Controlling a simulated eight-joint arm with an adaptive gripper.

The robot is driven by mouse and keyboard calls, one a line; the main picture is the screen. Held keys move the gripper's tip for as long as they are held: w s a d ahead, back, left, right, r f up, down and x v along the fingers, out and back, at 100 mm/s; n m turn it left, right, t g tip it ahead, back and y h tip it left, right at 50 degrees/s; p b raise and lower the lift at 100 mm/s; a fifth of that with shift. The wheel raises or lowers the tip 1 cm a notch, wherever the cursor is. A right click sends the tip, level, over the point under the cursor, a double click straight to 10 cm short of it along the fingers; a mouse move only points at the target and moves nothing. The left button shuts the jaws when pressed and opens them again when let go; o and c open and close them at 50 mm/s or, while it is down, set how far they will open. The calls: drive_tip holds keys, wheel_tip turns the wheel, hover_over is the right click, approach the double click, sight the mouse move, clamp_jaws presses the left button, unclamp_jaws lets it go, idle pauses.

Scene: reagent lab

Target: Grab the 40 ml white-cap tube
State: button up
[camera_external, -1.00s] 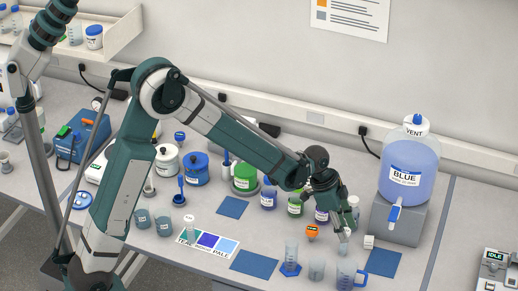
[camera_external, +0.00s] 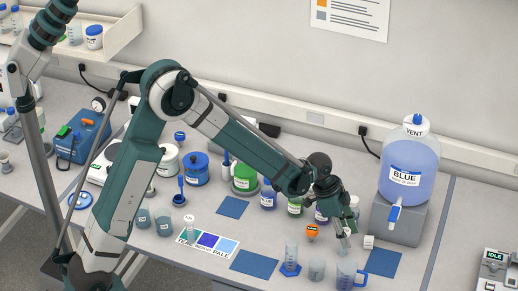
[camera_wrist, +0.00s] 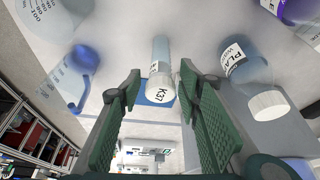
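A clear tube with a white cap marked K37 (camera_wrist: 160,68) is in the wrist view, its cap towards the camera. My gripper (camera_wrist: 163,76) is open, with one green finger on each side of the tube and a visible gap on both sides. In the external view my gripper (camera_external: 343,232) points down near the front right of the bench, and the tube there is largely hidden by it. Another small white-capped tube (camera_external: 190,221) stands by the colour card. I cannot read any volume marking.
A white-capped bottle (camera_wrist: 250,75) is close to the right finger in the wrist view. An orange-topped item (camera_external: 312,231), a graduated cylinder (camera_external: 291,254), a beaker (camera_external: 316,269) and a blue-handled jug (camera_external: 347,274) stand nearby. The BLUE carboy (camera_external: 408,170) is behind on the right.

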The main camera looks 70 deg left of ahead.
drive_tip(key=shift+x, duration=2.55)
drive_tip(key=shift+c, duration=0.3)
drive_tip(key=c, duration=0.8)
drive_tip(key=shift+o, duration=0.2)
